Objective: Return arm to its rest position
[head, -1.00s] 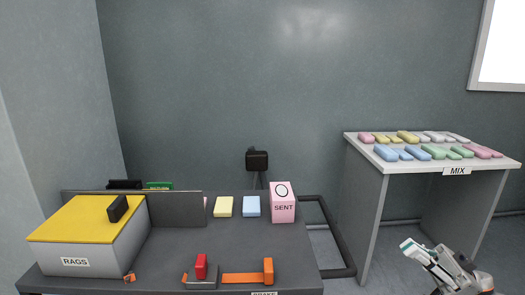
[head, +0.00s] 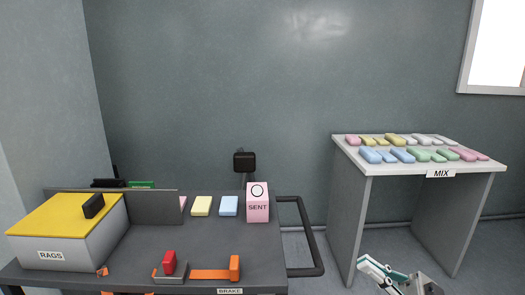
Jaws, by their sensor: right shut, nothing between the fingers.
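My right gripper (head: 378,270) shows at the bottom right of the head view, low in front of the white MIX table. It is shut and empty, and it touches nothing that I can see. Part of my right arm shows beside it at the bottom edge. My left gripper is out of view.
A dark cart (head: 135,248) at left carries a yellow-lidded RAGS box (head: 70,228), a pink SENT box (head: 258,203), packs, a red block (head: 169,261) and an orange BRAKE lever (head: 234,267). Its rail (head: 318,250) juts right. The MIX table (head: 420,172) holds several coloured packs.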

